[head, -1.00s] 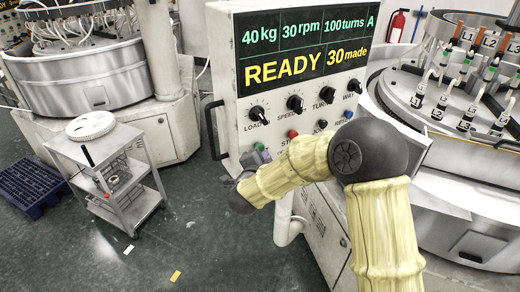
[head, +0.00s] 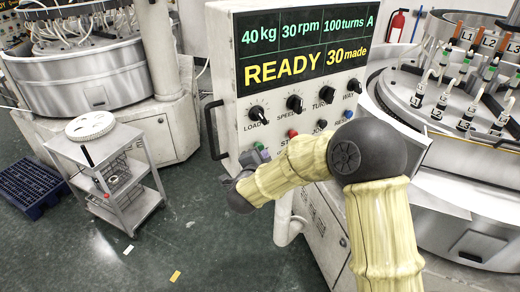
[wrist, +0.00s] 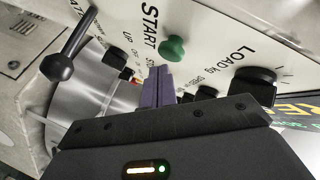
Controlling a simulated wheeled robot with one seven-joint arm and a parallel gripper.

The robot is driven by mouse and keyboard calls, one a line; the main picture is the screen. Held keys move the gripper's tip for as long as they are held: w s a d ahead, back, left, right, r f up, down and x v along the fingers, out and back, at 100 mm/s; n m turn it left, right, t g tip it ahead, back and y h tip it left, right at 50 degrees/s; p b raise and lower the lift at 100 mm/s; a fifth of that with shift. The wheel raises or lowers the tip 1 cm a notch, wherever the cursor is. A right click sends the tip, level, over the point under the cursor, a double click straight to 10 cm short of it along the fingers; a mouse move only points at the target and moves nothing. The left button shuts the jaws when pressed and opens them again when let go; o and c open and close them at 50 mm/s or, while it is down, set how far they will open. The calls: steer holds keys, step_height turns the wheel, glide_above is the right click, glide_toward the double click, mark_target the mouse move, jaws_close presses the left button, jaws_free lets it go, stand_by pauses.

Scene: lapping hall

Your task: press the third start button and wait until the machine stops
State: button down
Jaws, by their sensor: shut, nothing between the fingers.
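The machine's control panel (head: 226,100) stands in the middle of the head view. Its display (head: 305,48) reads 40 kg, 30 rpm, 100 turns A, READY, 30 made. The green START button (wrist: 172,48) is clear in the wrist view, just beyond my fingertips; in the head view it is mostly hidden by my gripper. My gripper (wrist: 158,72) is shut and empty, with its fingertips close to the button. A small gap seems to show between them. I cannot tell whether the button is pressed.
The LOAD knob (wrist: 254,84) sits beside the START button. A red button (head: 292,133) is right of my gripper. A bar handle (head: 212,130) sticks out at the panel's left edge.

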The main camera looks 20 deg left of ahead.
steer(key=shift+w+a, duration=0.2)
steer(key=shift+w, duration=0.05)
steer(key=shift+w+a, duration=0.25)
steer(key=shift+a, duration=0.15)
stand_by(0.9)
steer(key=shift+d, duration=0.1)
steer(key=shift+s+d+b, duration=0.55)
steer(key=shift+d+b, duration=0.05)
stand_by(0.3)
steer(key=shift+s+d+b, duration=0.55)
steer(key=shift+s+d, duration=0.25)
steer(key=shift+d, duration=0.2)
steer(key=shift+s+d+b, duration=0.5)
steer(key=shift+s+d, duration=0.3)
steer(key=shift+d, duration=0.15)
